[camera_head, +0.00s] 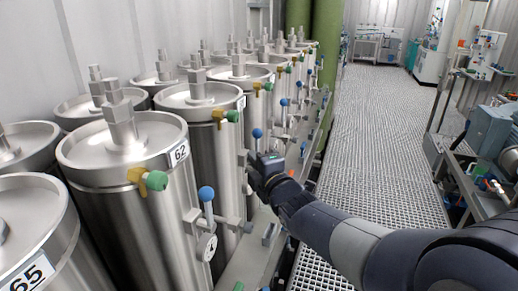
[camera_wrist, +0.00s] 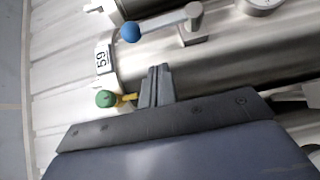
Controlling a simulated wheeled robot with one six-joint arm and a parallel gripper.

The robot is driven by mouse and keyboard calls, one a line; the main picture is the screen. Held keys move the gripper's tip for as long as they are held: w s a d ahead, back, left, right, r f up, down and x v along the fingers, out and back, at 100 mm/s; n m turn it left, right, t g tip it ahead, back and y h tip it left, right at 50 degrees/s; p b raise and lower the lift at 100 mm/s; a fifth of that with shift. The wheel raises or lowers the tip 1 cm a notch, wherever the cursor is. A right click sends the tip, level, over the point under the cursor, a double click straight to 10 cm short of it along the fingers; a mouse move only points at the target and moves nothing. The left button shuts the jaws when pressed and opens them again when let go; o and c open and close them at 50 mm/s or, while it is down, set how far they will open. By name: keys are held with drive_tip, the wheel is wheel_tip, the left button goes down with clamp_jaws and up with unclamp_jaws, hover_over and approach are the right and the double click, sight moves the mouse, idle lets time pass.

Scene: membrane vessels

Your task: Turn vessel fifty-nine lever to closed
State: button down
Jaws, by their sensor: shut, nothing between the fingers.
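Vessel fifty-nine is the steel cylinder behind vessel 62 in the head view (camera_head: 200,97). Its white label reading 59 (camera_wrist: 102,58) shows in the wrist view. Its lever has a blue ball knob (camera_head: 257,133) and stands upright in the head view. In the wrist view the lever's grey arm (camera_wrist: 165,22) runs from the blue knob at left to a pivot at right. My gripper (camera_wrist: 158,70) is shut and empty, its fingertips just below the lever in the wrist view, apart from it in the picture. In the head view my gripper (camera_head: 254,165) is beside the vessel, partly hiding the lever's lower part.
A green-knobbed brass valve (camera_wrist: 105,98) sits left of my fingers in the wrist view, close to them. Vessel 62 (camera_head: 115,150) with its own blue-knobbed lever (camera_head: 207,194) stands nearer. More vessels line the row behind. The grated walkway (camera_head: 385,120) at right is clear.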

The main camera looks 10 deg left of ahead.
sight(257, 147)
drive_tip(key=shift+w+p, duration=0.9)
drive_tip(key=shift+w, duration=1.45)
